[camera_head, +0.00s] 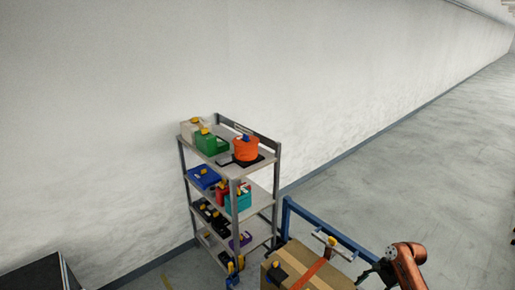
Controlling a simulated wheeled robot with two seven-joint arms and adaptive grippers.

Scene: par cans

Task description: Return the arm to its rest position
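A copper-coloured arm, which I take to be my right one, shows at the bottom right. A dark part at its left end looks like my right gripper (371,271), small and cut by the bottom edge. I cannot tell whether its fingers are apart or holding anything. It is just right of a cardboard box (325,280). My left arm and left gripper are not in view.
A grey shelf rack (277,168) stands near the wall. It bears a green box (211,144), an orange round can (246,151), a blue bin (203,178) and a teal box (238,201). A blue frame (325,226) borders the box. Floor at right is clear.

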